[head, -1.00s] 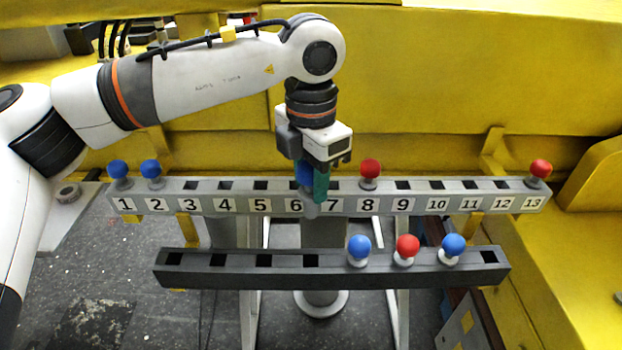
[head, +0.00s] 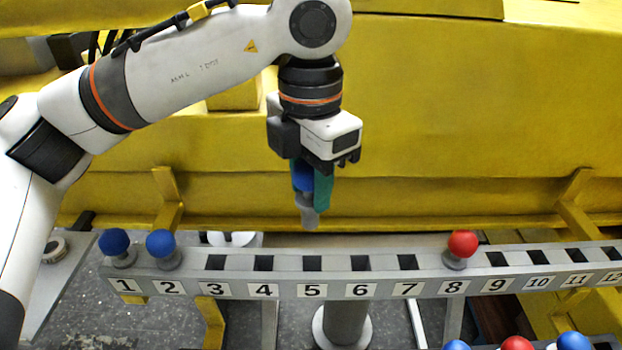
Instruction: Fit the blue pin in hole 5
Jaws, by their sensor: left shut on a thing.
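My left gripper (head: 312,185) is shut on a blue pin (head: 302,178), whose blue head shows between the teal fingers. The pin's grey shank (head: 308,212) points down and hangs in the air above the numbered rail (head: 330,286). Hole 5 (head: 312,264) is a dark, empty square above the label 5. My right gripper is not in view.
Blue pins stand in hole 1 (head: 114,243) and hole 2 (head: 161,245), and a red pin (head: 462,245) in hole 8. Holes 3 to 7 are empty. Tops of more pins (head: 516,344) show at the bottom right. A yellow wall (head: 450,120) stands behind.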

